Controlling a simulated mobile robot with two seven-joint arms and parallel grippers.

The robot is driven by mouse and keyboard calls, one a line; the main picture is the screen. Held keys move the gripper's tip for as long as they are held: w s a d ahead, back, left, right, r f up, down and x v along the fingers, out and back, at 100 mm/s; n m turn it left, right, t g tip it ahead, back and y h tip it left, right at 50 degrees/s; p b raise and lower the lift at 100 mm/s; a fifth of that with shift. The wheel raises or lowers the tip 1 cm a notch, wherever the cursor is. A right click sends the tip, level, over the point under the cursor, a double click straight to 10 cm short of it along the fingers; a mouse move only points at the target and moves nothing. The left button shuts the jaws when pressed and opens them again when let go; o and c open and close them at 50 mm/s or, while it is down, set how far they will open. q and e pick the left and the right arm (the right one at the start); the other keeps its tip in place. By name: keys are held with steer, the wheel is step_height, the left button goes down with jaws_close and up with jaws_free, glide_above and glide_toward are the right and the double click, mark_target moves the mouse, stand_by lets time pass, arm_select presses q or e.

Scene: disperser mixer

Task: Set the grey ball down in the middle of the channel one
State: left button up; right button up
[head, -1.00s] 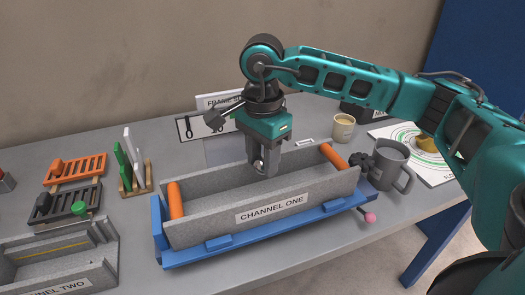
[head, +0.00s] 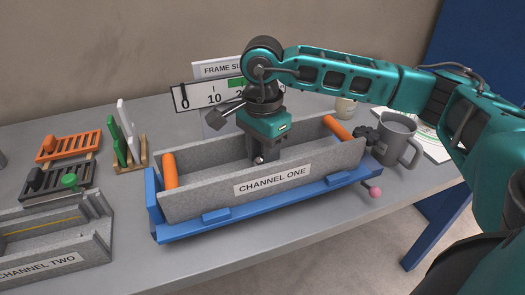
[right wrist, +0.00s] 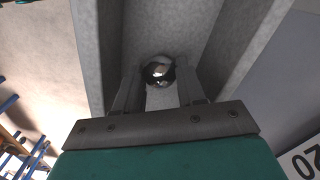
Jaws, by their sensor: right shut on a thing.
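Channel one (head: 205,204) is a long grey speckled trough with a name label, set in a blue cradle (head: 180,234). My right gripper (head: 262,157) reaches down into the trough near the middle of its length, its fingertips partly hidden behind the front wall. In the right wrist view the grey ball (right wrist: 158,72), shiny and metallic, sits between the fingertips of the right gripper (right wrist: 158,85), with the trough walls on either side. I cannot tell whether the ball touches the trough floor. My left gripper is not in view.
Orange bars (head: 170,169) cross both trough ends. A grey mug (head: 396,140) stands close to the right end, with a pink ball (head: 375,192) below it. Channel two (head: 60,262) is at lower left. A scale sign (head: 205,92) stands behind.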

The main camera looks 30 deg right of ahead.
steer(key=o, duration=1)
steer(key=shift+o, duration=1.4)
step_height(320, 180, up, 13)
steer(key=shift+p, duration=0.35)
steer(key=shift+s+f, duration=0.1)
